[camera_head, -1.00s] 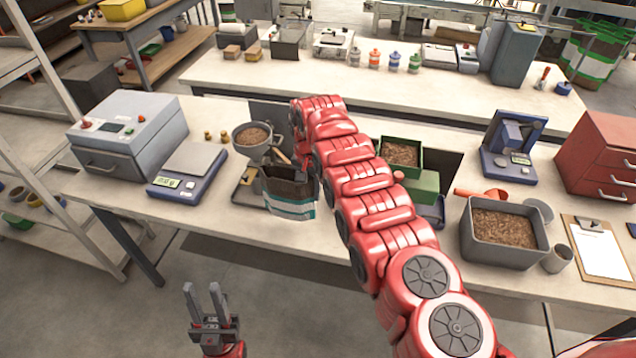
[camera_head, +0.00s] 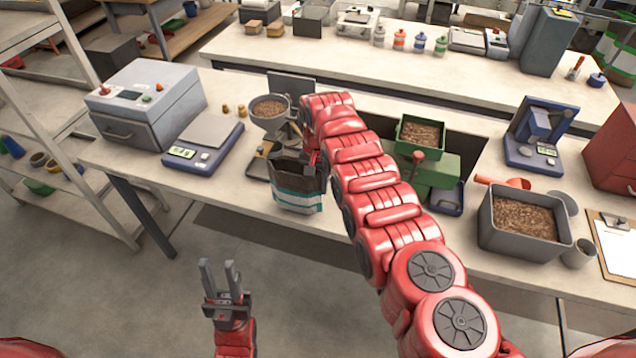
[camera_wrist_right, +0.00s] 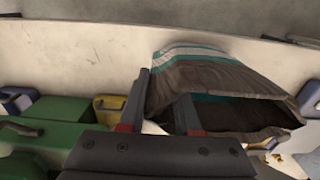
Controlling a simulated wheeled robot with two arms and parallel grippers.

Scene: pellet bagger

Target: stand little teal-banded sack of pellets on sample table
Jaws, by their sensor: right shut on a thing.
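The little sack of pellets (camera_head: 297,184) is dark brown with teal and white bands and an open top. In the head view it is roughly upright at the near bench's front edge, in front of the filling funnel (camera_head: 270,108). My right gripper (camera_wrist_right: 163,108) is shut on the sack's upper wall by its mouth; in the head view my red arm mostly hides it. In the right wrist view the sack (camera_wrist_right: 215,85) extends beyond the fingers. The pellets inside cannot be made out. My left gripper (camera_head: 220,278) is open and empty, low in front of the bench.
The near bench (camera_head: 235,205) carries a blue scale (camera_head: 203,143), a grey sealer box (camera_head: 148,104), a green machine (camera_head: 430,172) and a grey pellet tub (camera_head: 522,222). The far table (camera_head: 310,50) holds several bottles and instruments, with clear room along its front.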

